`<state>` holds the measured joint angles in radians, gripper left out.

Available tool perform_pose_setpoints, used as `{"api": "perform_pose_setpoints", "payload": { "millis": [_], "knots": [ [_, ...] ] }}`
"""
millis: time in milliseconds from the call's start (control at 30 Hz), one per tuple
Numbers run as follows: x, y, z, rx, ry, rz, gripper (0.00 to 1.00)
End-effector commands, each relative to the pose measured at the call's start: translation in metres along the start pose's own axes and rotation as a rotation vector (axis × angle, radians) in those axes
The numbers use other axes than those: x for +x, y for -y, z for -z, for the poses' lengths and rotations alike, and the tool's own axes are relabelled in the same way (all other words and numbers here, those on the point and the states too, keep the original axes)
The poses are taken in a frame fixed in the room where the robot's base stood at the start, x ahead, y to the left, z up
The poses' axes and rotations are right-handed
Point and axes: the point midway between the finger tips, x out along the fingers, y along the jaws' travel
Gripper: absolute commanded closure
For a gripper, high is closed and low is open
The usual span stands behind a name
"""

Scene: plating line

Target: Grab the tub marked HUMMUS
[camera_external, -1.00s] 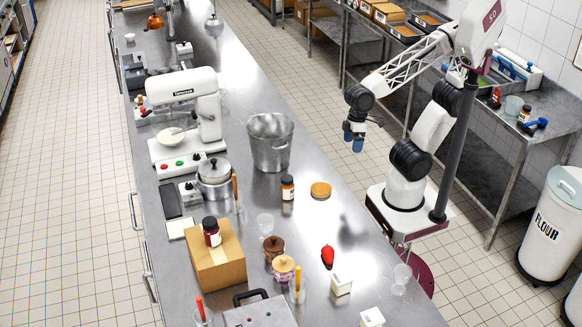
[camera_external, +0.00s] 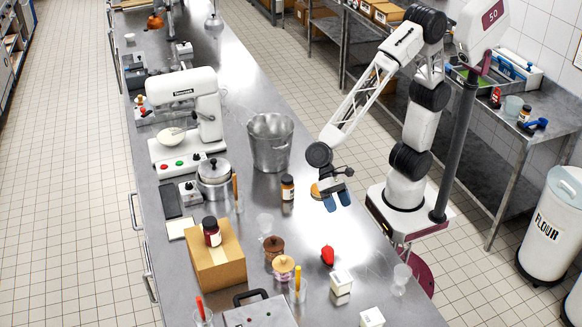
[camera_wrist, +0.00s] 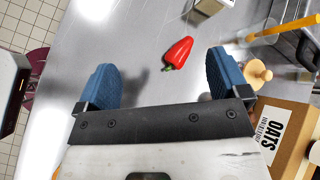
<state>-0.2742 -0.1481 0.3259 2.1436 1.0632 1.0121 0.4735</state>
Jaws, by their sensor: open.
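No marking HUMMUS can be read in either view. Two small white containers, one (camera_external: 341,281) near the red pepper and one (camera_external: 372,317) at the front edge of the picture, stand on the steel counter; their labels are too small to read. My gripper (camera_external: 337,203) is open and empty above the counter's right edge, with blue fingertips pointing down. It partly hides an orange-topped item behind it. In the wrist view my gripper (camera_wrist: 164,78) has its fingers wide apart, with bare counter and a red pepper (camera_wrist: 178,52) ahead between them.
A cardboard box (camera_external: 218,266) marked OATS in the wrist view (camera_wrist: 272,135) carries a dark-lidded jar (camera_external: 211,232).

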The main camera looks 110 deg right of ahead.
Motion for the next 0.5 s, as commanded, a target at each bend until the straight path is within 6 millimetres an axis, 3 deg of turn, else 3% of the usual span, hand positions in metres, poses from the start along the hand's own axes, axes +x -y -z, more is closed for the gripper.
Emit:
{"api": "perform_pose_setpoints", "payload": {
  "millis": [300,500],
  "knots": [
    [0.084,0.059,0.016,0.292,0.165,0.081,0.06],
    [0.132,0.087,0.027,0.462,0.251,0.122,0.06]
  ]
}}
